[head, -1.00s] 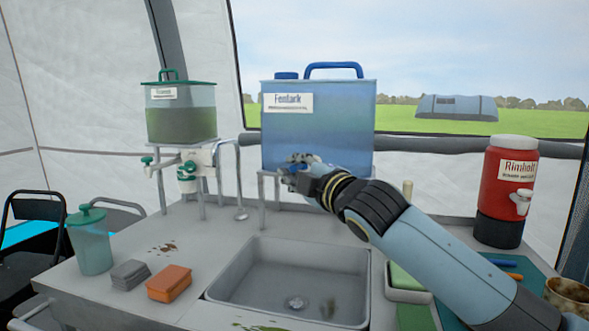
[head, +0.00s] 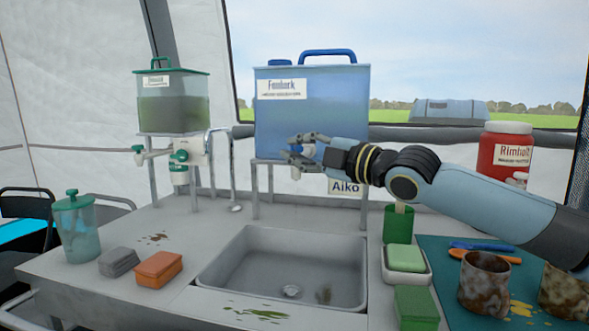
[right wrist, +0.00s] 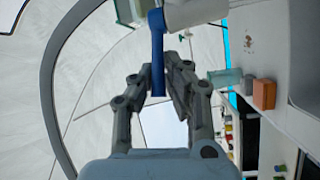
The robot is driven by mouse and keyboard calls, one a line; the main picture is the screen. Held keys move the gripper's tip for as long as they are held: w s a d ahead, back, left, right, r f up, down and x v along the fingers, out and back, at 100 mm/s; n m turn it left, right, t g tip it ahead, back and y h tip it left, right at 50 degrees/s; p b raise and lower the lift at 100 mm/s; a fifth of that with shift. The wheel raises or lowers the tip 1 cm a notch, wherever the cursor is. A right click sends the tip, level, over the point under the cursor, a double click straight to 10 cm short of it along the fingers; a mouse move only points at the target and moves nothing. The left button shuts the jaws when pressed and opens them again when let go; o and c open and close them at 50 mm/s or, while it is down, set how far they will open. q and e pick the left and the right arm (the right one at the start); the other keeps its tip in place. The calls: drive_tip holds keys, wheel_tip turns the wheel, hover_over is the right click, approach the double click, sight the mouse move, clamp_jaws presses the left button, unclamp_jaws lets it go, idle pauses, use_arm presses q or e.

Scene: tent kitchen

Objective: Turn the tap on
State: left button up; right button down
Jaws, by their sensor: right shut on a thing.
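A large blue water container (head: 335,115) labelled Fentark stands on a metal stand behind the sink. Its tap has a white spout (head: 296,173) and, in the right wrist view, a white body (right wrist: 197,12) with a blue lever (right wrist: 157,50). My right gripper (head: 300,151) is at the tap in the head view, its fingers partly covering it. In the right wrist view my right gripper (right wrist: 159,78) has its fingers on both sides of the blue lever, shut on it. No water shows below the spout. My left gripper is not in view.
The grey sink (head: 235,262) is in front of the container. At left stands a green-lidded dispenser (head: 173,112) with its own taps. A red jug (head: 500,150) is partly behind my right arm. Sponges (head: 158,268) and rusty mugs (head: 485,285) sit on the counter.

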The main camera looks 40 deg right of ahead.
drive_tip(key=shift+r, duration=0.25)
drive_tip(key=c, duration=1.3)
unclamp_jaws()
drive_tip(key=shift+d+f, duration=0.1)
drive_tip(key=shift+f, duration=0.05)
drive_tip(key=shift+c, duration=0.2)
